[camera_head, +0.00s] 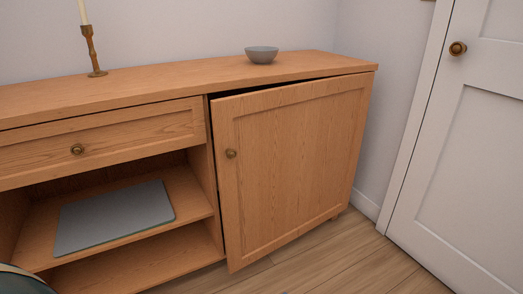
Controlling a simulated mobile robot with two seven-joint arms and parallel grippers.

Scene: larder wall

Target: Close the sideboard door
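The wooden sideboard (150,88) stands against the wall. Its door (293,165) is on the right side and is slightly ajar. The door's left edge stands out from the frame, with a dark gap along the top and left. Its right edge meets the sideboard's right end. A round brass knob (231,154) sits near the door's upper left edge. Neither of my grippers shows in the head view.
A grey bowl (262,56) and a wooden candlestick (93,52) stand on top. A drawer (105,140) is shut above open shelves holding a grey flat board (115,216). A white room door (468,150) is at right. Bare floor (335,265) lies in front.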

